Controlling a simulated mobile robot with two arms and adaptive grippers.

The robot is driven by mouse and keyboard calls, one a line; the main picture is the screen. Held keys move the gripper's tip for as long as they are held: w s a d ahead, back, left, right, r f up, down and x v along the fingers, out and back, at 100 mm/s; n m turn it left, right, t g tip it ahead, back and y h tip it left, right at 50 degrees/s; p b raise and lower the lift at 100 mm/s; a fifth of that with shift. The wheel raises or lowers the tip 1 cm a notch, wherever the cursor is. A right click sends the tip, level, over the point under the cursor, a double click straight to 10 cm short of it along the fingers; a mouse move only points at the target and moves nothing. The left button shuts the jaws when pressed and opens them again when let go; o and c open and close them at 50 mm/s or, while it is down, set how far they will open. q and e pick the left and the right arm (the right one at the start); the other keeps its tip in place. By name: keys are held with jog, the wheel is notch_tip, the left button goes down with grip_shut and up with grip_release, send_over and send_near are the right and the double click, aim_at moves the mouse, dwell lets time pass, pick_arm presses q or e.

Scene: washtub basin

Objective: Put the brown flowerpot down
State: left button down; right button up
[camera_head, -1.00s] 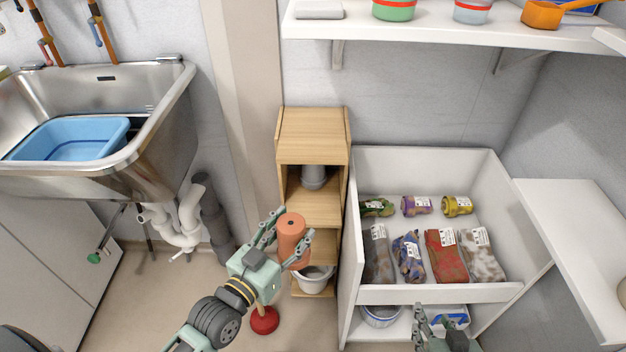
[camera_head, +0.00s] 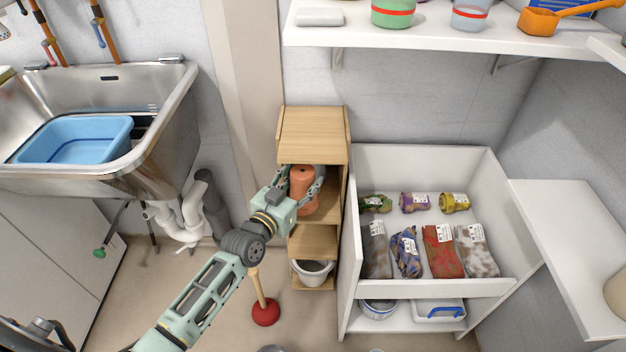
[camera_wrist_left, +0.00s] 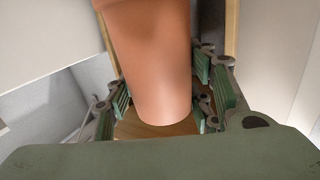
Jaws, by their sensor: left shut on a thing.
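The brown flowerpot (camera_head: 303,186) is terracotta-coloured. My left gripper (camera_head: 304,184) is shut on it, at the opening of the wooden shelf unit's (camera_head: 313,136) upper compartment. In the left wrist view the flowerpot (camera_wrist_left: 157,60) stands between the finger pads, and wood shows below its lower end. I cannot tell whether it touches the shelf board (camera_head: 326,211). A grey pot (camera_head: 320,171) is partly hidden behind it in the same compartment. My right gripper is not in view.
A white pot (camera_head: 312,272) sits in the lowest compartment. An open white drawer (camera_head: 436,289) with several packets stands close on the right. A plunger (camera_head: 265,312) stands on the floor below my left arm. A steel sink (camera_head: 160,130) is at left.

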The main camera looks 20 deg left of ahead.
pick_arm(q)
jog(key=w+d+f+b, duration=0.1)
jog(key=w+f+b, duration=0.1)
jog(key=w, duration=0.3)
jog(key=shift+f+b, duration=0.3)
jog(key=shift+f, duration=0.4)
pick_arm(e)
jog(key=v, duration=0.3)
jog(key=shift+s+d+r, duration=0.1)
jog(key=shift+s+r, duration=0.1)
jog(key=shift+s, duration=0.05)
pick_arm(q)
jog(key=shift+d, duration=0.1)
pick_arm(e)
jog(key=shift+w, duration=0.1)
pick_arm(q)
jog(key=c, duration=0.8)
grip_release()
jog(key=shift+f, duration=0.15)
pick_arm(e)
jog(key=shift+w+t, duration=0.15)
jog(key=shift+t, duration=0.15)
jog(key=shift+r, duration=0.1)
